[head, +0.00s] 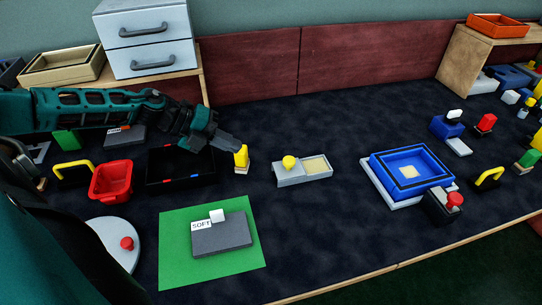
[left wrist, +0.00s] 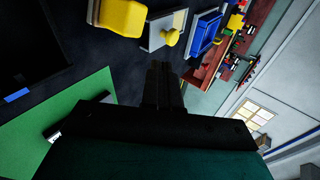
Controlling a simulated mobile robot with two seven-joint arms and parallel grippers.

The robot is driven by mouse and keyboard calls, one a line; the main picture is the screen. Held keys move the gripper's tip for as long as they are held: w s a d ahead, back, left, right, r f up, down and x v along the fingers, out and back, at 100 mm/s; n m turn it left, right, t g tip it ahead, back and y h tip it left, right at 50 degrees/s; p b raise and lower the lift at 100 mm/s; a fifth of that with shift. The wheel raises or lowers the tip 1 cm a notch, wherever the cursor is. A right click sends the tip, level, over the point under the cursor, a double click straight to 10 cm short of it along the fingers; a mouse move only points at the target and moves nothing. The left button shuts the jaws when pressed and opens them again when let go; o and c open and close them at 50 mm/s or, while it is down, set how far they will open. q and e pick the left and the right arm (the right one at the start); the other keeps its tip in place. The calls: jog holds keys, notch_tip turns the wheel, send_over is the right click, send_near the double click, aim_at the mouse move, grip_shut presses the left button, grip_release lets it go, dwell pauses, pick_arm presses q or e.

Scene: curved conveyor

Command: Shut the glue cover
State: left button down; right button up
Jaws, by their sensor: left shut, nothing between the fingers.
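The glue unit is a grey tray (head: 317,179) on the dark mat, right of my left gripper. A grey cover with a yellow knob (head: 289,162) sits on its left part. A pale yellow pad (head: 315,165) lies exposed in the right part. In the left wrist view the knob (left wrist: 171,37) shows beyond my fingers. My left gripper (head: 236,146) is shut and empty, left of the glue unit and apart from its knob. It overlaps the top of a yellow block (head: 241,159) in the head view; I cannot tell if they touch. My right gripper is not in view.
A green mat (head: 175,261) with a grey slab (head: 222,236) lies in front. A black tray (head: 180,167) and red bin (head: 111,181) stand left. A blue tray (head: 412,172) stands right. The surface around the glue unit is mostly clear.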

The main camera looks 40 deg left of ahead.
pick_arm(q)
jog(key=x, duration=0.6)
jog(key=r+x, duration=0.1)
jog(key=x, duration=0.2)
jog(key=shift+w+d+f, duration=0.15)
jog(key=shift+w+d, duration=0.4)
jog(key=shift+d, duration=0.05)
jog(key=shift+w+d+f, duration=0.15)
jog(key=shift+w+d, duration=0.2)
jog(key=shift+d, duration=0.05)
jog(key=p, duration=0.2)
send_over(302, 165)
jog(key=shift+a, duration=0.45)
jog(key=shift+w+d, duration=0.3)
jog(key=shift+w, duration=0.1)
jog(key=shift+s+a, duration=0.1)
